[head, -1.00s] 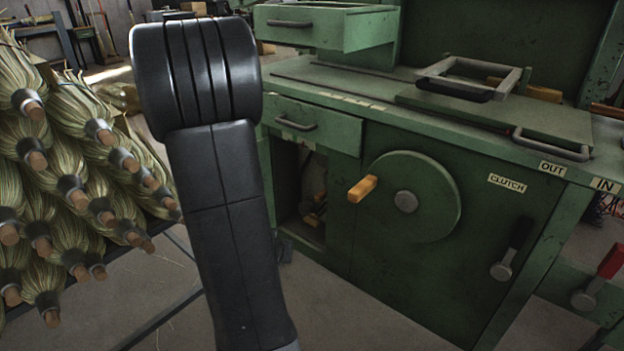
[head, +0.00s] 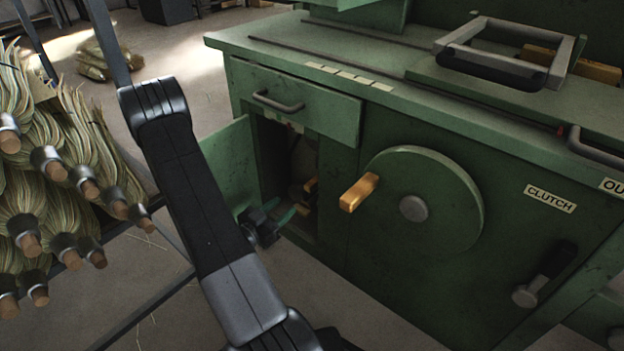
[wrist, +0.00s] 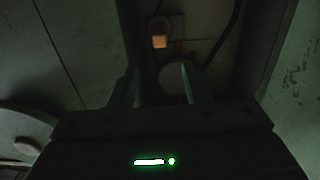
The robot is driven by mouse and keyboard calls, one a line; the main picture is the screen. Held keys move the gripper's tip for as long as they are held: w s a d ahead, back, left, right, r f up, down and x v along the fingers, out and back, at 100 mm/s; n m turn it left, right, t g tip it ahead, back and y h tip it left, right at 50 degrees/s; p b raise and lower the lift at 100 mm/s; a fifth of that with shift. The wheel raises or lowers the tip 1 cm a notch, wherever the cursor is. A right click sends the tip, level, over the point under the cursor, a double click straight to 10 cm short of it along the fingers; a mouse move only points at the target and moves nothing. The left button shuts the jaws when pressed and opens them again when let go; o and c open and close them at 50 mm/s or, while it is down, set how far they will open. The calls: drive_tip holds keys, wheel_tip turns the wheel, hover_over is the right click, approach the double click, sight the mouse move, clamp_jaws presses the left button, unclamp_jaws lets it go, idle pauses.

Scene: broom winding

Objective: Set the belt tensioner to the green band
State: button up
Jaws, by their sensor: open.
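The green machine's lower compartment (head: 300,165) stands open in the head view, its door (head: 231,166) swung out to the left. Inside are small orange parts, one an orange block (head: 310,186); the wrist view shows an orange block (wrist: 159,41) with a small red mark (wrist: 179,43) beside it. A pale round part (wrist: 172,84) shows between my fingers, apparently beyond them. I cannot tell which part is the tensioner, and no green band can be made out. My gripper (head: 283,212) is open and empty at the compartment's mouth; its fingers (wrist: 158,78) point inward.
Right of the compartment is a green wheel (head: 445,205) with an orange handle (head: 359,192) sticking out. A clutch lever (head: 545,275) is further right. A drawer (head: 295,103) sits above the opening. A broom rack (head: 60,190) stands left of my arm.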

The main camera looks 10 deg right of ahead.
sight(306, 188)
drive_tip(key=b+x, duration=0.2)
drive_tip(key=x, duration=1.1)
drive_tip(key=shift+w+d+b, duration=0.15)
drive_tip(key=shift+b, duration=0.25)
clamp_jaws()
